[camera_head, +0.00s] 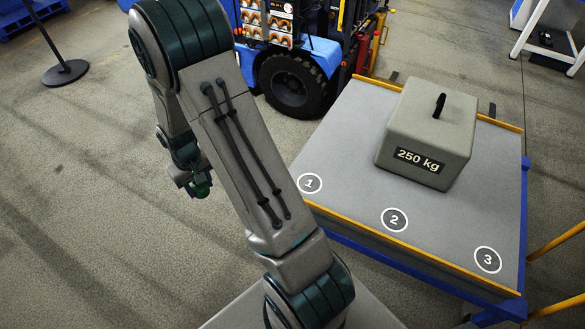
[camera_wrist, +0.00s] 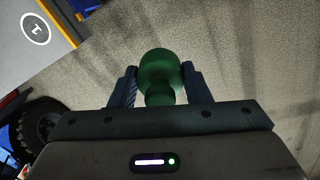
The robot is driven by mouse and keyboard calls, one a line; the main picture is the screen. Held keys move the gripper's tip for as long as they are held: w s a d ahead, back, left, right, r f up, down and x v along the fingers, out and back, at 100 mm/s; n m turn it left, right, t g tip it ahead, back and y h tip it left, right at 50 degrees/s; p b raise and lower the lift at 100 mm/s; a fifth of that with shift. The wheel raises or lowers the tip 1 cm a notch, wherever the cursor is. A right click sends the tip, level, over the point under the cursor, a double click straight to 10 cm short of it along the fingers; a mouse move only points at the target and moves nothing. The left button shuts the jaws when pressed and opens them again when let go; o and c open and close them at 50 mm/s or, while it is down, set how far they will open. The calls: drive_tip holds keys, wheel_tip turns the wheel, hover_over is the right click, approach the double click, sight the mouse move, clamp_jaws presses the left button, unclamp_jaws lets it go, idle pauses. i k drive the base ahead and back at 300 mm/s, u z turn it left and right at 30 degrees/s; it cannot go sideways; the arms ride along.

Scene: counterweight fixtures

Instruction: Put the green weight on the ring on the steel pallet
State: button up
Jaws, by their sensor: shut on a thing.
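My gripper (camera_head: 197,186) is shut on the green weight (camera_head: 202,190), held over the floor to the left of the steel pallet. In the wrist view the green weight (camera_wrist: 160,74) is a rounded knob with a narrower neck, between the two fingers of my gripper (camera_wrist: 160,85). The grey-topped pallet (camera_head: 340,140) has three white rings along its near edge: ring 1 (camera_head: 310,184), ring 2 (camera_head: 395,219) and ring 3 (camera_head: 488,260). All three are bare. Ring 1 also shows at the upper left of the wrist view (camera_wrist: 36,29).
A large grey 250 kg block (camera_head: 428,130) with a black handle stands toward the back of the pallet. Yellow edging (camera_head: 400,247) runs along the pallet's near side. A forklift (camera_head: 292,82) is behind it. A black post base (camera_head: 65,72) stands at the upper left.

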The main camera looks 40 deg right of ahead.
sight(310, 183)
drive_tip(key=i, duration=2.5)
drive_tip(key=z, duration=2.25)
drive_tip(key=i, duration=0.55)
drive_tip(key=z, duration=1.9)
